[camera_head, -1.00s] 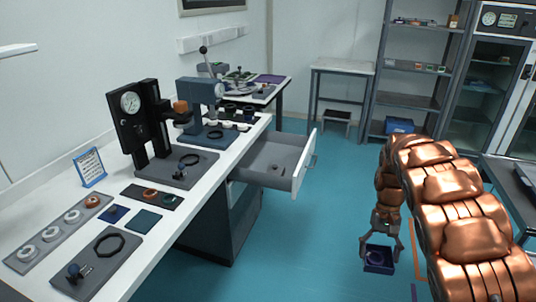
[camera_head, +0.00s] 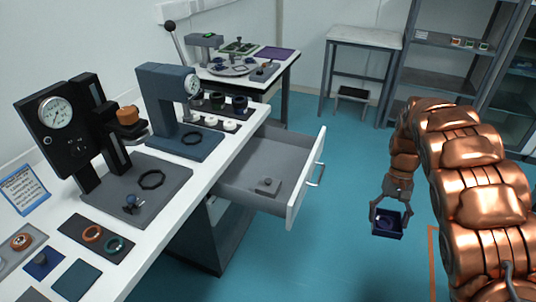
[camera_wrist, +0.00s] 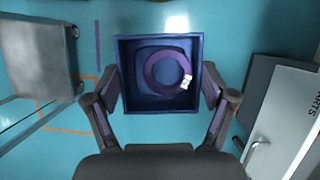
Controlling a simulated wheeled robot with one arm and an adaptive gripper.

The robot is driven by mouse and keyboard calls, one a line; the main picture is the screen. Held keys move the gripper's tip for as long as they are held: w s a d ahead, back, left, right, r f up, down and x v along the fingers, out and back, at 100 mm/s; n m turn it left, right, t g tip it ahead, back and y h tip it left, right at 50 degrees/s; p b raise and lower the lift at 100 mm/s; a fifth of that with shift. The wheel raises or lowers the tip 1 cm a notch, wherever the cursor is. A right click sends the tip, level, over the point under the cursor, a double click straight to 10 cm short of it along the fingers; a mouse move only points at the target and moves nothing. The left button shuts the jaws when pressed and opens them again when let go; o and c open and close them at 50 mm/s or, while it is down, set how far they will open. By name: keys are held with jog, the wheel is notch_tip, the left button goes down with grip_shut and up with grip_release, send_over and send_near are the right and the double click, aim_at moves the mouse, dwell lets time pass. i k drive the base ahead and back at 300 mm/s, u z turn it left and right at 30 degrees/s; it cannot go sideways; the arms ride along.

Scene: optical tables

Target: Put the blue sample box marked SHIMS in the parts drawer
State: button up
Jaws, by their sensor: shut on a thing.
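My gripper (camera_head: 390,212) is shut on a small open blue box (camera_head: 387,229), one finger at each side, and holds it above the teal floor. In the wrist view the blue box (camera_wrist: 131,96) sits level between the fingers, with a purple ring and a small white tag inside it. I cannot read a SHIMS marking. The open drawer (camera_head: 240,180) juts from under the white bench, left of my gripper. A small grey block with a knob (camera_head: 267,186) lies in it; the rest of its visible floor is clear.
The white bench (camera_head: 215,165) carries a black gauge stand (camera_head: 75,125), a blue gauge press (camera_head: 170,100) and mats with rings. A white side table (camera_head: 365,38) and grey shelves (camera_head: 440,75) stand behind. The floor between drawer and box is free.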

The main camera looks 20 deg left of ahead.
aim_at(261, 169)
jog(key=i, duration=0.85)
jog(key=u, duration=2.2)
